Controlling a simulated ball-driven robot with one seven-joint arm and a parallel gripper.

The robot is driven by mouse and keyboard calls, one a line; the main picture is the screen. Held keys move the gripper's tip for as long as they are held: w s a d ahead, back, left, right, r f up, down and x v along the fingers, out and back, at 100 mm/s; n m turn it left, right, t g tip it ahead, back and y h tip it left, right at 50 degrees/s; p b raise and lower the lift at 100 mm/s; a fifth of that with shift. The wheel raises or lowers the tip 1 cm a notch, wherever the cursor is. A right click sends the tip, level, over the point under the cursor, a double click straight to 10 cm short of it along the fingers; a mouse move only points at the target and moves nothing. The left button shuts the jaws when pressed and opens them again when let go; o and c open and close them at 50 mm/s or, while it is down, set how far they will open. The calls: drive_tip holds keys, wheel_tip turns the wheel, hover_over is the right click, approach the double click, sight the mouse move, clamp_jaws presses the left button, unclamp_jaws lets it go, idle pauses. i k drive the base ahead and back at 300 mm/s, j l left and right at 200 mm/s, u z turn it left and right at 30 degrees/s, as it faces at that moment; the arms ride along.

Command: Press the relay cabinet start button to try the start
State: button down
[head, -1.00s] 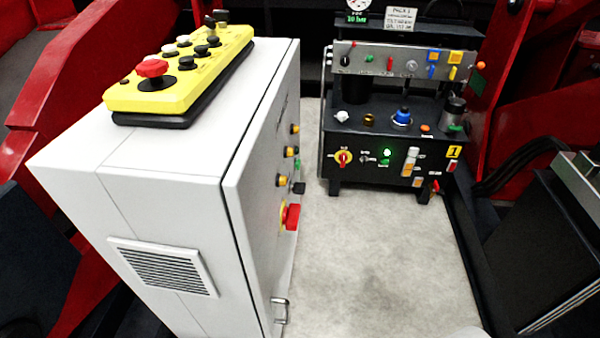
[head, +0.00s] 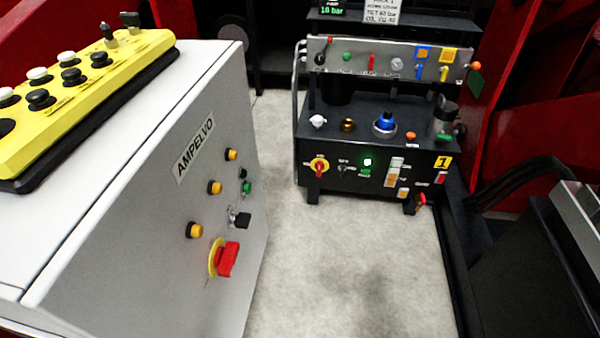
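The relay cabinet (head: 130,262) is a light grey box at the left, its front face turned toward the right and bearing an "AMPELVO" label (head: 195,150). On that face is a green button (head: 247,188) with a small black control (head: 242,173) just above it. Several amber buttons or lamps, such as the middle one (head: 214,188), run in a slanting row. A black switch handle (head: 241,219) sits below the green button. A red rotary handle on a yellow plate (head: 227,260) is lowest. My gripper is not in view.
A yellow pendant (head: 95,85) with black and white knobs lies on the cabinet top. Red steelwork and a dark box flank the right.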

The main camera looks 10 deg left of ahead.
sight(248, 186)
drive_tip(key=i+j+z, duration=0.2)
drive_tip(key=j, duration=0.4)
drive_tip(key=i+j+z, duration=0.15)
drive_tip(key=j, duration=0.45)
drive_tip(key=j+z, duration=0.2)
drive_tip(key=j, duration=0.4)
